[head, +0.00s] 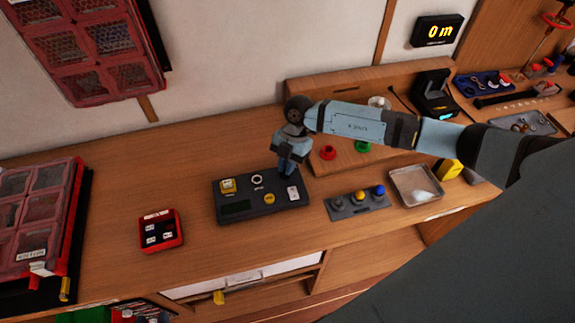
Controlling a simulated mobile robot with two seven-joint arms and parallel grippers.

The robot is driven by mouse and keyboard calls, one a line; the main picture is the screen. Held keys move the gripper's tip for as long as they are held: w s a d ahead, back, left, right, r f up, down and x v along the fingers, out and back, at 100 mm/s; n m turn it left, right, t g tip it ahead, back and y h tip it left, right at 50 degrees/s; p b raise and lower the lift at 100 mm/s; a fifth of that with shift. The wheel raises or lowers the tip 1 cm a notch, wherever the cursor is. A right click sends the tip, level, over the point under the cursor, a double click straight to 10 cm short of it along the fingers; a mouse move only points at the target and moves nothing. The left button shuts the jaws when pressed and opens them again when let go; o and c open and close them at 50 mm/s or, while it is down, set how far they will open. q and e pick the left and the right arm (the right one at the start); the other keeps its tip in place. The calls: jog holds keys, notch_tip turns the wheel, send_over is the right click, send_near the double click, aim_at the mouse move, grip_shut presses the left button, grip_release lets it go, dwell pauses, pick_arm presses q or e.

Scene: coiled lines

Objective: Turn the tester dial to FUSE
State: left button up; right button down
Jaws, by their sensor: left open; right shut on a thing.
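The tester is most likely the dark grey box (235,212) on the wooden bench, with a dark display, a yellow block, a white ring, a yellow round button and a white piece on its top. My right gripper (286,170) reaches down from above onto the box's back right corner. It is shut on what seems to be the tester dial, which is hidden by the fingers. The dial's pointer and the FUSE mark cannot be made out. My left gripper is not in view.
A red box (160,231) stands left of the tester. A grey panel with coloured knobs (357,203) and a metal tray (416,186) lie to the right. Bare bench lies in front of the tester.

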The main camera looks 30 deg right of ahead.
jog(key=n, duration=0.1)
jog(key=n+g+b, duration=0.1)
jog(key=n, duration=0.1)
jog(key=shift+s+a+f+h, duration=0.1)
jog(key=shift+a+f+h, duration=0.05)
jog(key=shift+f+h, duration=0.2)
jog(key=n+h+b, duration=0.1)
jog(key=n, duration=0.2)
jog(key=shift+a+f+g+b, duration=0.1)
jog(key=shift+g+b, duration=0.2)
jog(key=shift+g, duration=0.1)
jog(key=shift+n+h+b, duration=0.45)
jog(key=shift+n+b, duration=0.05)
jog(key=shift+n, duration=0.7)
jog(key=shift+a, duration=0.1)
jog(key=shift+n, duration=0.4)
jog(key=c, duration=1.2)
grip_release()
